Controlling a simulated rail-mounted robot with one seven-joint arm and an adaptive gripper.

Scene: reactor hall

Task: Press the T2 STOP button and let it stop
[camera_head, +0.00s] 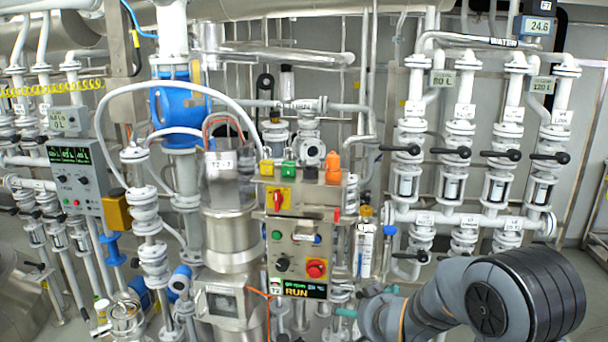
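The T2 control box (298,255) is a grey metal panel in the middle of the head view, facing me. It has a green button (277,235), a black knob (283,264) and a big red button (316,268) on a yellow surround. The button labels are too small to read, so I cannot tell which is STOP. The display (300,290) at the bottom reads RUN, with a T2 tag beside it. My grey and black arm is at the lower right, right of the box.
Valve columns (408,170) line the right. A grey controller (76,178) is at the left. Pipes crowd the space.

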